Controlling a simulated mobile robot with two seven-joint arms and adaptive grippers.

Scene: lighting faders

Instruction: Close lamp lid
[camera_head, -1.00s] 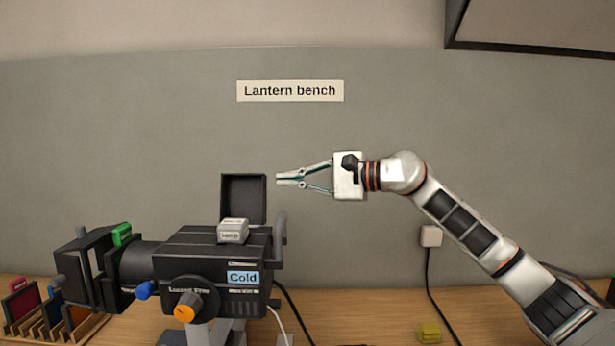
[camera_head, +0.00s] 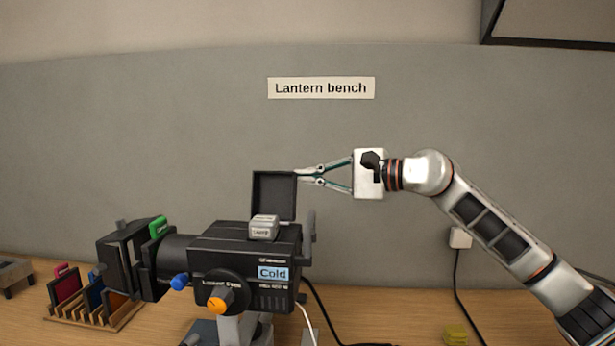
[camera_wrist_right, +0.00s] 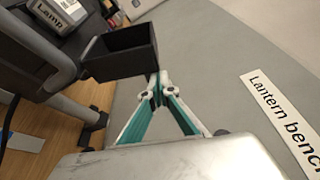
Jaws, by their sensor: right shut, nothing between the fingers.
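The lamp lid (camera_head: 273,194) is a dark, hollow square cover standing open, upright, at the back of the black lantern (camera_head: 240,252). In the right wrist view the lid (camera_wrist_right: 120,52) shows as a dark box just left of my fingertips. A grey block labelled "Lamp" (camera_head: 264,227) sits in front of the lid on top of the lantern; its label also shows in the wrist view (camera_wrist_right: 55,12). My right gripper (camera_head: 299,173) is shut and empty, its tips at the lid's upper right edge; whether they touch it I cannot tell. My left gripper is out of view.
A "Cold" label (camera_head: 273,273) and an orange knob (camera_head: 221,299) are on the lantern's side. A handle (camera_head: 309,228) rises at its right end. A wooden rack (camera_head: 95,318) with coloured filters stands left. A yellow block (camera_head: 455,334) lies right.

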